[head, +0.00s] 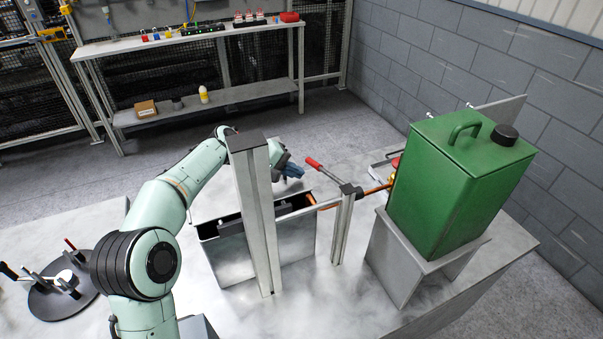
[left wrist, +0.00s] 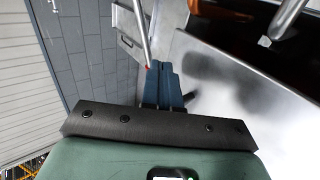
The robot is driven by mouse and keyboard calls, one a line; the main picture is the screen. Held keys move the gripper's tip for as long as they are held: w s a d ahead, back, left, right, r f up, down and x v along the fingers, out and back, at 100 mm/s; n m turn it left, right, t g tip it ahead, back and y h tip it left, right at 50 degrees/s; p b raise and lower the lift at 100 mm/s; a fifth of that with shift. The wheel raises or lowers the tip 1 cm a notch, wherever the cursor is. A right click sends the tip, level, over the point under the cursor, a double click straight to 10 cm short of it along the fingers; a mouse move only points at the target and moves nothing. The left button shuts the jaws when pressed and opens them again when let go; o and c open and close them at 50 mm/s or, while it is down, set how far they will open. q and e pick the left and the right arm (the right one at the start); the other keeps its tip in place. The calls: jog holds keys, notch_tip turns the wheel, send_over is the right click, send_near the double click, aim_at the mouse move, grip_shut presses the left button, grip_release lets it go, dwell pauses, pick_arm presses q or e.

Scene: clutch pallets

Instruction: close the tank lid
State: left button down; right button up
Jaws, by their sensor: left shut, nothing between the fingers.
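The metal tank (head: 290,250) stands on the table in the middle of the head view. Its top shows a dark opening, partly hidden by an upright grey post. I cannot clearly make out a separate lid. My left gripper (head: 293,171) is above and behind the tank's back edge, left of a red-handled lever (head: 314,164). Its blue fingers are shut and empty, and they also show in the left wrist view (left wrist: 162,84). There a metal rod (left wrist: 142,35) runs close to the fingertips; contact cannot be told. My right gripper is out of view.
A tall grey post (head: 260,220) stands before the tank, and a shorter post (head: 342,230) stands to its right. A green canister (head: 450,185) sits on a grey stand (head: 400,265) at right. A dark round plate (head: 60,300) with handled parts lies at left.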

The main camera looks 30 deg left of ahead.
pick_arm(q)
jog(key=v, duration=1)
jog(key=shift+s+r, duration=0.15)
jog(key=shift+a, duration=0.1)
